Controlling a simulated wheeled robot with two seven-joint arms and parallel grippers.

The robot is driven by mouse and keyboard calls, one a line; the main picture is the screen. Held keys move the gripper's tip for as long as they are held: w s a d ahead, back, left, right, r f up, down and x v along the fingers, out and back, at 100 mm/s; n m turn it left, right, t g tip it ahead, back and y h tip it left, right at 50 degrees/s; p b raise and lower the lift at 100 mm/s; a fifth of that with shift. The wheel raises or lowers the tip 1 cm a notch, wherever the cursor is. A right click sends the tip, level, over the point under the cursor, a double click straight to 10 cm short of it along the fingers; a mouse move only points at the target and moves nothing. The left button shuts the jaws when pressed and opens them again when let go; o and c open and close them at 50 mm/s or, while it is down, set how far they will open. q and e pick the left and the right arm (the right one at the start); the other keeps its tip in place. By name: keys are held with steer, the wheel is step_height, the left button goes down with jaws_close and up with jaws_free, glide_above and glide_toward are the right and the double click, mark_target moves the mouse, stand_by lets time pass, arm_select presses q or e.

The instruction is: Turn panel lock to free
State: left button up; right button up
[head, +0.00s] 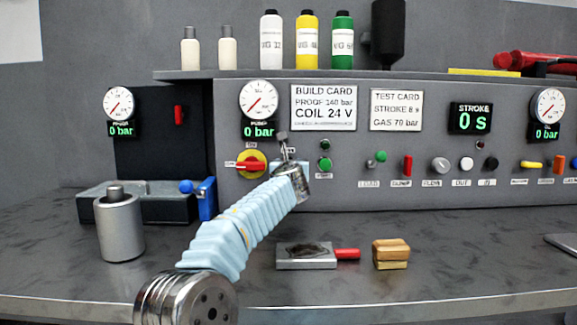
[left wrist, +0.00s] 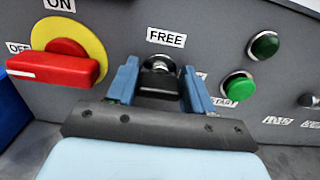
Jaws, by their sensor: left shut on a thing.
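The panel lock (left wrist: 160,80) is a black key or knob in a metal collar, under the FREE label (left wrist: 166,38) in the left wrist view. My left gripper (left wrist: 158,88) has its two blue fingers on either side of the black part and is shut on it. In the head view my left arm reaches up from the bottom, and the left gripper (head: 290,162) is at the panel, hiding most of the lock. Which way the lock is turned cannot be made out clearly. My right gripper is not in view.
Left of the lock is a red switch on a yellow plate (left wrist: 85,39), its handle toward OFF. Right of it is a green START button (left wrist: 238,86). A grey block with red handle (head: 306,262), a wooden block (head: 391,254) and a metal cylinder (head: 119,230) stand on the bench.

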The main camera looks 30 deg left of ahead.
arm_select(q)
steer(key=n+b, duration=0.1)
steer(key=n, duration=0.4)
steer(key=shift+a+f, duration=0.1)
steer(key=n+b, duration=0.1)
steer(key=n, duration=0.3)
steer(key=shift+s+n+b, duration=0.1)
steer(key=shift+n+b, duration=0.2)
steer(key=n+b, duration=0.1)
steer(key=n, duration=0.3)
steer(key=shift+a+f, duration=0.1)
steer(key=shift+f, duration=0.1)
steer(key=shift+n+b, duration=0.65)
steer(key=shift+n, duration=1.45)
steer(key=o, duration=1)
steer(key=shift+c, duration=0.2)
